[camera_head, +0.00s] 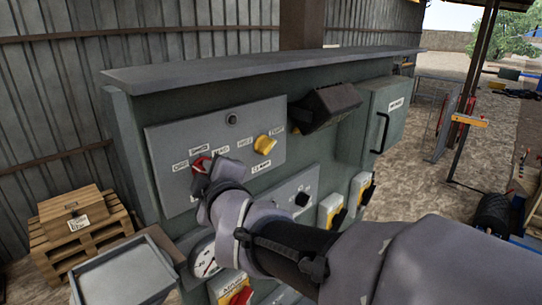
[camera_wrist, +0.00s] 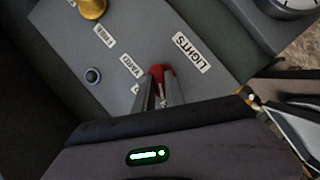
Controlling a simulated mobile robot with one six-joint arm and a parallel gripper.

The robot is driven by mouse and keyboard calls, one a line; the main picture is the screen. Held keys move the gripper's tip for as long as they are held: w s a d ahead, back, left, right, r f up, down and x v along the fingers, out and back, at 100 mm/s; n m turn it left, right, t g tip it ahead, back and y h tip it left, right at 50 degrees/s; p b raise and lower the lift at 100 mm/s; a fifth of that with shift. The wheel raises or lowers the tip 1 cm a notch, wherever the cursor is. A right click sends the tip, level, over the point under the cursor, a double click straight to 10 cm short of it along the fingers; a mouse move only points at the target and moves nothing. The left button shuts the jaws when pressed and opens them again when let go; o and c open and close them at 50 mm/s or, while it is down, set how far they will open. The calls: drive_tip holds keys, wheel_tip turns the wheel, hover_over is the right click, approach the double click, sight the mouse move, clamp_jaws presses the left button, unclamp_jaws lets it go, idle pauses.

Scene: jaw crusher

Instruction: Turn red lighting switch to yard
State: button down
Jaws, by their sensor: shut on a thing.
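The red lighting switch (camera_head: 201,164) sits at the left of the grey switch plate on the control cabinet, with small white labels around it. My gripper (camera_head: 203,178) is at the switch and covers part of it. In the wrist view the red switch (camera_wrist: 158,72) shows between the fingertips of my gripper (camera_wrist: 160,88), which is shut on it. The "LIGHTS" label (camera_wrist: 190,54) and the "YARD" label (camera_wrist: 131,67) lie on either side of the switch. The switch's exact pointing direction is mostly hidden by the fingers.
A yellow switch (camera_head: 264,144) is to the right on the same plate. A dark box (camera_head: 325,104) juts out beyond it, beside a cabinet door with a black handle (camera_head: 379,133). A round gauge (camera_head: 205,260) sits below my gripper. A grey tray (camera_head: 122,272) stands at lower left.

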drive_tip(key=m+g+y+b, duration=0.2)
drive_tip(key=m+b, duration=0.3)
drive_tip(key=b, duration=0.2)
drive_tip(key=m+g+y+b, duration=0.2)
drive_tip(key=m+g+b, duration=0.1)
drive_tip(key=m+b, duration=0.3)
drive_tip(key=w+d+m+g+y+b, duration=0.1)
drive_tip(key=m+g+y+b, duration=0.1)
drive_tip(key=m+b, duration=0.3)
drive_tip(key=shift+f+m+g+y+b, duration=0.1)
drive_tip(key=shift+m+g+y+b, duration=0.3)
drive_tip(key=shift+b, duration=1.3)
